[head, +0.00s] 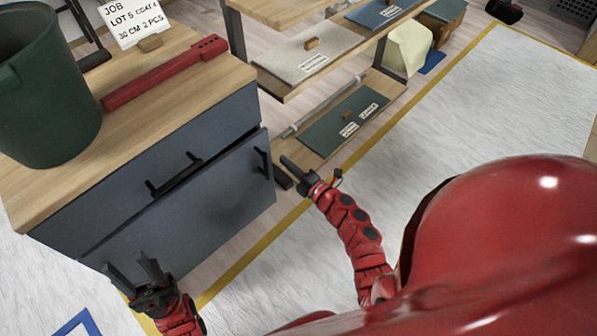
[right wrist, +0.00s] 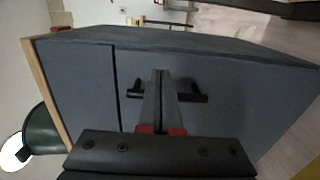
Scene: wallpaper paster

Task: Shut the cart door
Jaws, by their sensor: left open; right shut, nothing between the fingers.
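The cart (head: 150,100) has a wooden top and a grey-blue front. Its door (head: 200,222) is the lower panel, with a black upright handle (head: 262,163) near the right edge. The door's right edge looks slightly proud of the cart front; the gap is hard to judge. My right gripper (head: 285,163) is shut and empty, just right of the handle. In the right wrist view its fingers (right wrist: 160,75) point at the door (right wrist: 225,90) and overlap the handle (right wrist: 192,97); contact is unclear. My left gripper (head: 132,268) is open and empty by the door's lower left.
A drawer with a black handle (head: 173,174) lies above the door. A dark green bin (head: 45,95), a red tool (head: 165,73) and a job card (head: 134,20) are on the cart top. A shelf unit (head: 320,75) with boards stands right behind.

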